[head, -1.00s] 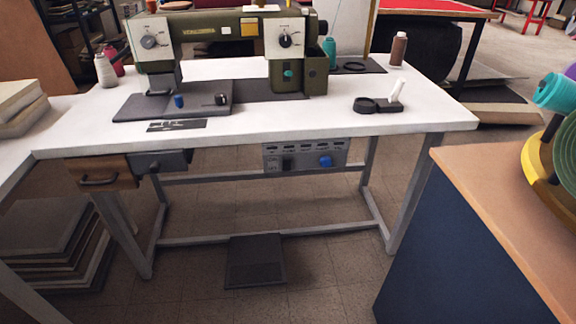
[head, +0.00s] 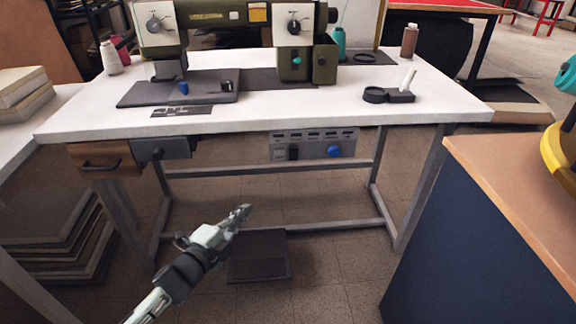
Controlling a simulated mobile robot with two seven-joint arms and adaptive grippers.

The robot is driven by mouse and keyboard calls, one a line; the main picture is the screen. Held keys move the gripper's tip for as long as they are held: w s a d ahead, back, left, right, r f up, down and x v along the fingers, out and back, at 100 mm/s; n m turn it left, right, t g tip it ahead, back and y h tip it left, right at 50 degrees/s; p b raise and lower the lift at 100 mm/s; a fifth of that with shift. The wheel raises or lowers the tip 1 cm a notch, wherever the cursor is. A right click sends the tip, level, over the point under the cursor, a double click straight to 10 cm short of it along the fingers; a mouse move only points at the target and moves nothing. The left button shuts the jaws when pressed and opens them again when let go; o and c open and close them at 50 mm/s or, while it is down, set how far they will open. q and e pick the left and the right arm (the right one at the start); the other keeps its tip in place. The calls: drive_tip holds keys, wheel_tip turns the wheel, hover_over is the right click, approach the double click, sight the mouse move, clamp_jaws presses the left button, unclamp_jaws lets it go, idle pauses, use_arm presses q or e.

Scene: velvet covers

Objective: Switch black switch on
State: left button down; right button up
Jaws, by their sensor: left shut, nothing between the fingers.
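The black switch (head: 293,153) sits at the left of a grey control panel (head: 312,150) fixed under the front edge of the white sewing table. A blue knob (head: 334,151) is on the same panel, to its right. Whether the switch is on or off is too small to tell. My left gripper (head: 243,210) comes in from the lower left and is shut and empty. It is below and to the left of the switch, apart from it, in front of the open space under the table. My right gripper is not in view.
The white table (head: 400,118) carries a green sewing machine (head: 230,14). A wooden drawer (head: 103,160) hangs under its left side. A black pedal (head: 260,257) lies on the floor. A blue cabinet (head: 445,225) stands at right. The space below the panel is free.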

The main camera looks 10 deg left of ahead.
use_arm(q)
drive_tip(key=d+r+m+h, duration=0.5)
drive_tip(key=r+m, duration=0.1)
drive_tip(key=r, duration=0.1)
drive_tip(key=shift+r+b, duration=0.15)
drive_tip(key=shift+b, duration=0.15)
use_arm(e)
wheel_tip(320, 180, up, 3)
use_arm(q)
drive_tip(key=shift+w+d, duration=0.1)
approach(298, 151)
drive_tip(key=d, duration=0.4)
drive_tip(key=shift+w+a+r+p, duration=0.1)
drive_tip(key=shift+w+a+p, duration=0.1)
drive_tip(key=shift+w, duration=1)
drive_tip(key=shift+w+a+r+p, duration=0.1)
drive_tip(key=shift+w+a+p, duration=0.1)
drive_tip(key=shift+w, duration=1)
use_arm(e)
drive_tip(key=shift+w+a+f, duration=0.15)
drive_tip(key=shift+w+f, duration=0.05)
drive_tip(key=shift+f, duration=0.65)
